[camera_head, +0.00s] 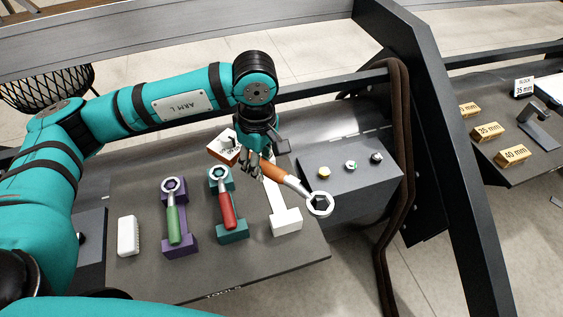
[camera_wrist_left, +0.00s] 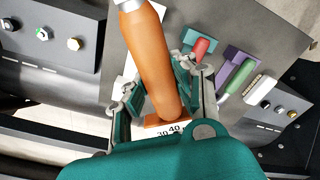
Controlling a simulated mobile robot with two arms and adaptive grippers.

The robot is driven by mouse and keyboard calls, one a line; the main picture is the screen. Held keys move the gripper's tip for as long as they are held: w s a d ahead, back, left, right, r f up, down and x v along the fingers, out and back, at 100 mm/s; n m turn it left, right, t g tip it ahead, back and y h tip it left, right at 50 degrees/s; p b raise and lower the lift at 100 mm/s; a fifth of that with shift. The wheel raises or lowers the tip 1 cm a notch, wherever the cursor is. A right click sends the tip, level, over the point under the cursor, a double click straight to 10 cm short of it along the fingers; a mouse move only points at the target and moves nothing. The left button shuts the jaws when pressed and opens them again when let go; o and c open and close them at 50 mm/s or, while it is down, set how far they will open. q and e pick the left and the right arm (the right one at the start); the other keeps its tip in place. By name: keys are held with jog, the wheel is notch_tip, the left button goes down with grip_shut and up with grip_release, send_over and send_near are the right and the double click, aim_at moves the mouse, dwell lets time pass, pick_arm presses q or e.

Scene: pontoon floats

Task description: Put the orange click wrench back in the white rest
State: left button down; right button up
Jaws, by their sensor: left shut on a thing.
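The orange click wrench (camera_head: 288,180) is in my left gripper (camera_head: 261,163), held by its handle. Its silver ring head points to the lower right in the head view. The orange handle (camera_wrist_left: 152,60) also shows between the fingers of the left gripper (camera_wrist_left: 163,90) in the left wrist view. The white rest (camera_head: 286,222) is on the dark tool board, just below and partly behind the wrench. The wrench lies at an angle across the rest; the gap between them is hard to tell. My right gripper is not in view.
A red wrench (camera_head: 227,208) lies in a teal rest (camera_head: 232,233), and a green wrench (camera_head: 174,223) in a purple rest (camera_head: 180,247). A white brush (camera_head: 128,236) is at left. An orange-and-white block (camera_head: 223,147) is behind my gripper. A grey box (camera_head: 352,180) with small bolts is at right.

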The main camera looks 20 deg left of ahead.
pick_arm(q)
jog(key=w+f+n+p, duration=0.2)
jog(key=w+f+n, duration=0.1)
jog(key=n, duration=1.1)
jog(key=w+d+f+n+p, duration=0.1)
jog(key=w+f+n, duration=0.2)
jog(key=n, duration=1.1)
notch_tip(320, 180, down, 2)
jog(key=shift+d+f+n+h+p, duration=0.2)
jog(key=shift+d+n+h+p, duration=0.05)
jog(key=shift+n+h+p, duration=0.15)
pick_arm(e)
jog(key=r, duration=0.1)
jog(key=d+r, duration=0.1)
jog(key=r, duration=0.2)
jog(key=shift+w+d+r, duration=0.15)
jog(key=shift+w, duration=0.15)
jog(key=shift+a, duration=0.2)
pick_arm(q)
jog(key=shift+f+b, duration=2.8)
jog(key=shift+f, duration=0.95)
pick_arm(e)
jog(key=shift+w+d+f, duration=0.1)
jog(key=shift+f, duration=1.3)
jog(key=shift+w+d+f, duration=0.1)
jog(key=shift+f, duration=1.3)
